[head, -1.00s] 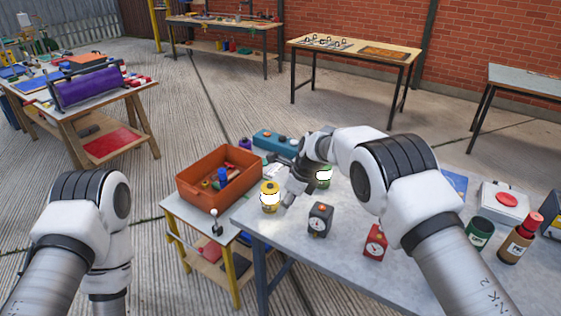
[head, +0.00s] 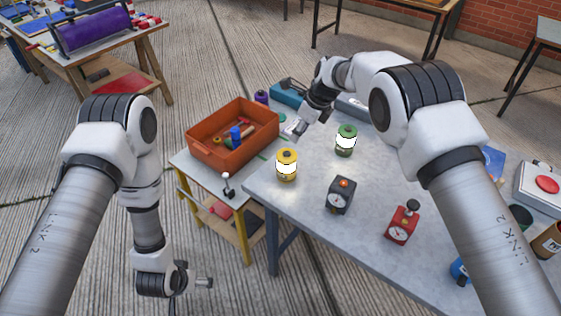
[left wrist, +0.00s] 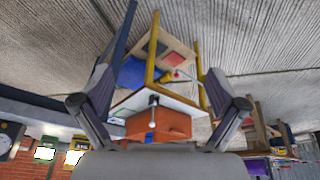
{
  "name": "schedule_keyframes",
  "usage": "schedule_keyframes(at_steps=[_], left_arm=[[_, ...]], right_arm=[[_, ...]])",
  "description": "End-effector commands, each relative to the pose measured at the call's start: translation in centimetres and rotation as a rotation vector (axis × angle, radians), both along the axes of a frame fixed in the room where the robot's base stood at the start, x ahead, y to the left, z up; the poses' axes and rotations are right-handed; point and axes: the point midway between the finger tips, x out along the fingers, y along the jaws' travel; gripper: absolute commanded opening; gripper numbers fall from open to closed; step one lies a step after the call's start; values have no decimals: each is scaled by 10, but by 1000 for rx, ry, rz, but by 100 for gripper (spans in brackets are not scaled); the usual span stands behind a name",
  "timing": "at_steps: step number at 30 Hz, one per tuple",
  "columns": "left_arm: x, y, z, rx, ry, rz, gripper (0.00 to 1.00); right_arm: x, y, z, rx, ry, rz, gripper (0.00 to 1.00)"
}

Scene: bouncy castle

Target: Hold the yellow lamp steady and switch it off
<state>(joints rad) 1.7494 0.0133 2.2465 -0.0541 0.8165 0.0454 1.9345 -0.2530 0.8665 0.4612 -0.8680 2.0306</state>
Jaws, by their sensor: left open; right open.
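The yellow lamp (head: 287,165) stands upright near the left corner of the grey table, its middle band glowing white and a dark knob on top. It also shows, lit, in the left wrist view (left wrist: 74,157). My right gripper (head: 302,128) is open, just beyond and above the lamp, apart from it. My left gripper (head: 182,286) hangs low at the left, beyond the table's edge and well away from the lamp. In the left wrist view its fingers (left wrist: 158,104) are spread with nothing between them.
A lit green lamp (head: 346,141) stands right of the yellow one. A dark timer (head: 341,196) and a red timer (head: 402,224) are nearer me. An orange crate (head: 205,149) and a small joystick (head: 227,184) are on the side table. Grey tabletop (head: 310,210) is clear before the lamp.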

Motion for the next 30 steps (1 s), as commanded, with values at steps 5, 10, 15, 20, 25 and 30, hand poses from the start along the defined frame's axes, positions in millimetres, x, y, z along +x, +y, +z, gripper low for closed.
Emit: schedule_keyframes(at_steps=[5,10,15,20,25,30], left_arm=[[126,-34,8,-26,-311,-98,97],[228,-91,42,-71,-585,-215,97],[294,-161,85,-121,-799,-335,97],[306,-207,100,-148,-864,-408,97],[311,-218,92,-152,-857,-420,97],[336,-230,81,-152,-857,-418,97]], right_arm=[[0,0,-1,0,0,0,42],[0,0,0,0,0,0,42],[0,0,0,0,0,0,42],[0,0,-1,0,0,0,42],[0,0,-1,0,0,0,42],[0,0,-1,0,0,0,42]])
